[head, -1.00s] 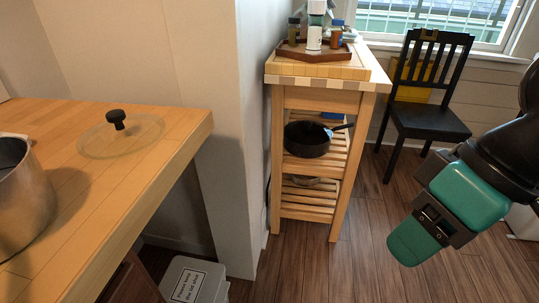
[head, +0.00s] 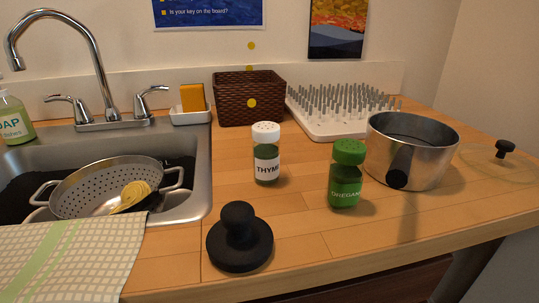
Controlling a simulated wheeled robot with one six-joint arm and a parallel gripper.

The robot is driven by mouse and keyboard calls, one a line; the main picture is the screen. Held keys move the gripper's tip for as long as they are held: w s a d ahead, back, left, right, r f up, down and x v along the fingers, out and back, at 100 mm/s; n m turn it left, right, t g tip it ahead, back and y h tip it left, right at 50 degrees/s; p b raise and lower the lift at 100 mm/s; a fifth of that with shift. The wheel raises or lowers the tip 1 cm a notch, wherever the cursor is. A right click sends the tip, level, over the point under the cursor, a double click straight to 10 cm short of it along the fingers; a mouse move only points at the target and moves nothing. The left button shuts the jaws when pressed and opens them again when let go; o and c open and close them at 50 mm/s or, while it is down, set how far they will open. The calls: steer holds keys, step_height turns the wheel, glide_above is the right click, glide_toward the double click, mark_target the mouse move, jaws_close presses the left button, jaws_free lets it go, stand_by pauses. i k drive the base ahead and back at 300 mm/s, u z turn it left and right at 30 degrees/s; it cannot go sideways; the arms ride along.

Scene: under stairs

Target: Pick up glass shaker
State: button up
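Two glass shakers stand upright on the wooden counter in the head view. The thyme shaker (head: 266,153) has a white perforated lid and green contents. The oregano shaker (head: 346,174) has a green lid and green contents, and stands to the right of the thyme one and nearer. The two stand apart, with bare wood between them. I cannot tell which one the task names. My gripper is not in view.
A steel pot (head: 423,155) with a black handle is just right of the oregano shaker. A black knobbed object (head: 239,239) lies in front. A wicker basket (head: 232,98) and drying rack (head: 324,125) are behind. The sink (head: 193,197) with a colander (head: 100,190) is left.

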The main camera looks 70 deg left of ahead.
mark_target(265, 136)
steer(key=z, duration=1.25)
steer(key=i, duration=0.85)
steer(key=u, duration=4.05)
steer(key=i, duration=0.5)
steer(key=u, duration=0.05)
